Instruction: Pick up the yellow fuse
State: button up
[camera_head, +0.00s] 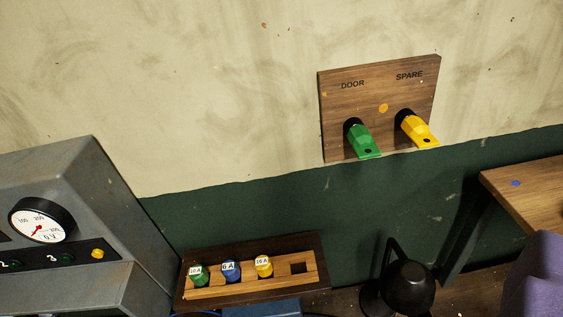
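A small yellow fuse (264,267) with a white label, which seems to read 16 A, stands in a wooden fuse rack (215,292) at the bottom centre. To its left in the same rack are a blue fuse (231,272) labelled 6 A and a green fuse (198,276) labelled 10 A. The square slot (298,268) to the right of the yellow fuse is empty. My gripper does not show in this view.
A wall board (345,110) holds a green plug (362,140) under DOOR and a yellow plug (418,131) under SPARE. A grey gauge console (75,190) stands left of the rack. A black object (408,288), wooden table (530,190) and purple object (540,280) are right.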

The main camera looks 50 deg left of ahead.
aim_at(263, 266)
jog(key=u, duration=1)
jog(key=k+j+u, duration=0.25)
jog(key=k, duration=0.2)
jog(key=k+j+u, duration=0.3)
jog(key=k, duration=0.1)
